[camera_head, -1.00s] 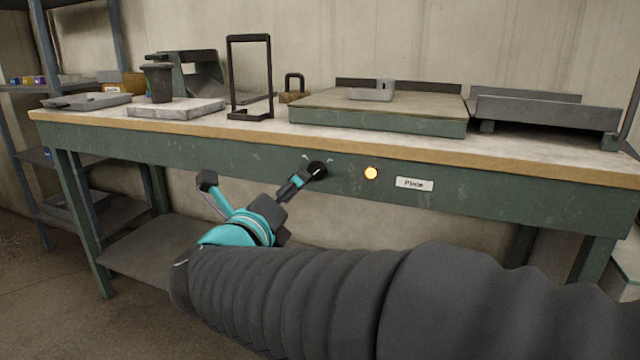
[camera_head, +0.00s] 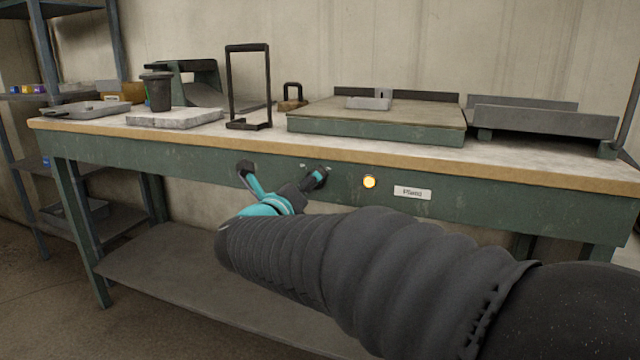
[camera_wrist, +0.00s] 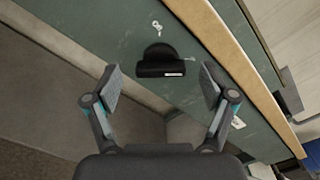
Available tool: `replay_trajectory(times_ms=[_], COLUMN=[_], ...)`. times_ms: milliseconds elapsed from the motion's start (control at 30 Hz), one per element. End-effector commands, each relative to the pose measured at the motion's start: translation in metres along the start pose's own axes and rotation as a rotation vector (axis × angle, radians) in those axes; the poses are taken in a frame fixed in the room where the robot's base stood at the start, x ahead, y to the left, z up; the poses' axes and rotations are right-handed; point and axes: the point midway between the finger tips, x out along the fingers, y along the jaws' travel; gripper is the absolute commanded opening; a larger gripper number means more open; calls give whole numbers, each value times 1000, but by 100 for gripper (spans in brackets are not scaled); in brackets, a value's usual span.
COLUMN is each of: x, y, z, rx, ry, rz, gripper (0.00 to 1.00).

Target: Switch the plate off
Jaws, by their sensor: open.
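The black round knob (camera_wrist: 160,60) is on the green bench front. In the wrist view it has a raised grip bar with a white mark at the bar's right end, and white marks on the panel above. In the head view it is mostly hidden by my finger. A lit orange lamp (camera_head: 369,182) sits right of the knob, beside a white label (camera_head: 412,193). My gripper (camera_head: 282,173) is open and empty at the panel. In the wrist view its fingertips (camera_wrist: 160,78) are on either side of the knob; contact cannot be told.
A lower shelf (camera_head: 190,270) is below. The panel's left part is clear.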

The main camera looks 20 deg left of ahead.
Motion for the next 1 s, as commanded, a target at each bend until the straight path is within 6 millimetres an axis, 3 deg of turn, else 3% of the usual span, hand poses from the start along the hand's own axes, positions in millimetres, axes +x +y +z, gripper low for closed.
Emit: replay_trajectory(times_ms=[200, 467, 733, 1000], x=[14, 15, 15, 15], y=[0, 0, 0, 0], z=[0, 0, 0, 0], rx=[0, 0, 0, -16], ry=[1, 0, 0, 0], rz=[0, 0, 0, 0], gripper=[83, 83, 23, 23])
